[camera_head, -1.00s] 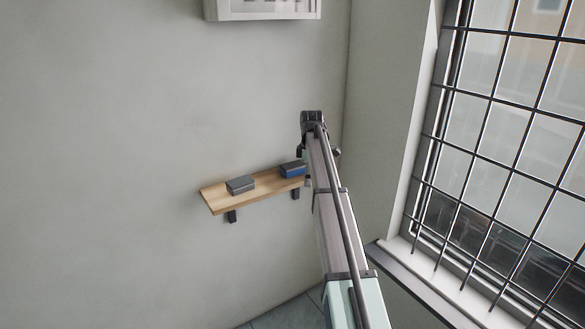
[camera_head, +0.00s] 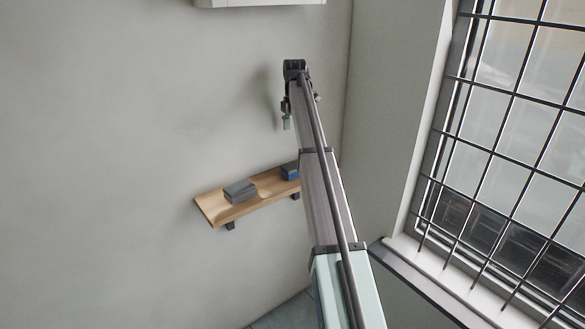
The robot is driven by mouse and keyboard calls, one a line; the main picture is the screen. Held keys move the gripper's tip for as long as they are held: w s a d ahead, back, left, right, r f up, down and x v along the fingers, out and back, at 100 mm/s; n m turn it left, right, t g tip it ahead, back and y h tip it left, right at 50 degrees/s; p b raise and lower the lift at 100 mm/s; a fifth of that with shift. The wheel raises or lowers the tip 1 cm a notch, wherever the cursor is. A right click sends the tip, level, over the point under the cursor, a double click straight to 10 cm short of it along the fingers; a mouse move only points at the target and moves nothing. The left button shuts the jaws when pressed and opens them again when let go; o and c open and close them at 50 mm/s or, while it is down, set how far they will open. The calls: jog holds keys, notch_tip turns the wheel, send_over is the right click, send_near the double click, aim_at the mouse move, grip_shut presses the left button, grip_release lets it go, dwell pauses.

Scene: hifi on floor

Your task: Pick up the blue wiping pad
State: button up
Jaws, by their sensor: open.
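The blue wiping pad (camera_head: 290,175) lies at the right end of a small wooden wall shelf (camera_head: 215,209). It has a dark top and a blue side, and my arm hides its right part. My gripper (camera_head: 287,123) hangs at the end of my arm, above the shelf's right end in the picture. It is open and looks empty, and it is apart from the pad. How far it is from the wall is hard to tell.
A grey block (camera_head: 240,190) lies on the shelf, left of the blue pad. A white wall-mounted box (camera_head: 262,3) is at the top. A barred window (camera_head: 510,120) with a sill (camera_head: 430,290) is on the right. The wall left of the shelf is clear.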

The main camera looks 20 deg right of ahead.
jog(key=p, duration=0.3)
send_near(295, 165)
notch_tip(295, 165, down, 5)
jog(key=shift+a+f, duration=0.15)
jog(key=shift+f+p, duration=1.25)
jog(key=shift+f, duration=1.35)
jog(key=c, duration=1.2)
